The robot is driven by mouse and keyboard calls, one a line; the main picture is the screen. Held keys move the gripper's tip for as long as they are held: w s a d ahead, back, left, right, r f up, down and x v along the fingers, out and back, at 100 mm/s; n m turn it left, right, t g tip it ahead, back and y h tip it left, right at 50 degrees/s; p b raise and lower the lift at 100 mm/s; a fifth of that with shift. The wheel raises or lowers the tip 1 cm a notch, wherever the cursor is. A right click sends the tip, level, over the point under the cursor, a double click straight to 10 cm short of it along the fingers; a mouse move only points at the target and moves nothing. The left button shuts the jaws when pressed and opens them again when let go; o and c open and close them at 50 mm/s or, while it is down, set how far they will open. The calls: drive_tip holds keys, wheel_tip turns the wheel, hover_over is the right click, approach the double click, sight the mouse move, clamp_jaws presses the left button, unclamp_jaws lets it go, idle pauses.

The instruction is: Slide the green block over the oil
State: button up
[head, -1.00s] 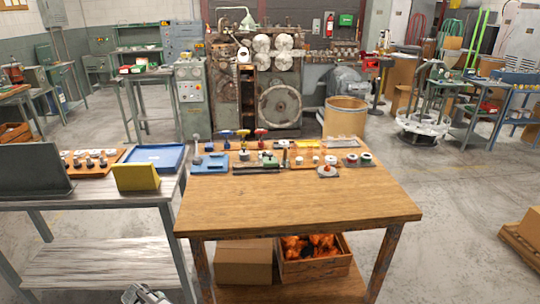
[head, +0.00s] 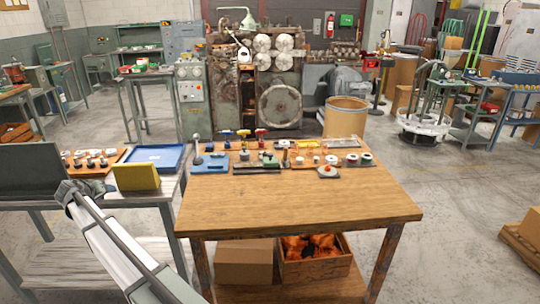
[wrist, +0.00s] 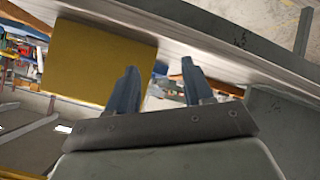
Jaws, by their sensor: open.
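A small green piece (head: 268,158) sits among the small parts at the back of the wooden table (head: 300,210). It may be the green block, but it is too small to be sure. I cannot make out any oil. My gripper (head: 76,188) is at the left, by the grey side table, in front of and left of the yellow board (head: 137,177). It is far from the green piece. In the wrist view my gripper (wrist: 159,68) has its two fingers apart with nothing held between them, and the yellow board (wrist: 98,60) is close by.
A blue tray (head: 156,157) and a dark panel (head: 40,170) stand on the side table (head: 160,195). A blue piece (head: 211,163) and several small parts line the wooden table's back. Its front half is clear. A machine (head: 265,80) stands behind.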

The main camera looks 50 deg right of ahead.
drive_tip(key=w+d+r+t+h, duration=0.1)
drive_tip(key=w+d+r+h, duration=0.2)
drive_tip(key=r, duration=0.9)
drive_tip(key=s+d+n, duration=0.1)
drive_tip(key=d, duration=0.4)
drive_tip(key=s+d+n+h, duration=0.1)
drive_tip(key=d+n, duration=0.1)
drive_tip(key=d, duration=0.3)
drive_tip(key=s+d+n+h, duration=0.1)
drive_tip(key=d+n, duration=0.1)
drive_tip(key=d, duration=0.3)
drive_tip(key=shift+s+g, duration=0.3)
drive_tip(key=shift+s, duration=0.1)
drive_tip(key=s+d+f+n+g+h, duration=0.1)
drive_tip(key=s+d+n, duration=0.25)
drive_tip(key=d, duration=0.35)
drive_tip(key=n+g+h, duration=0.4)
drive_tip(key=n+g, duration=0.2)
drive_tip(key=n, duration=0.7)
approach(270, 154)
drive_tip(key=d, duration=1)
drive_tip(key=shift+w+d+f, duration=0.15)
drive_tip(key=shift+w+d, duration=0.05)
drive_tip(key=shift+d, duration=0.1)
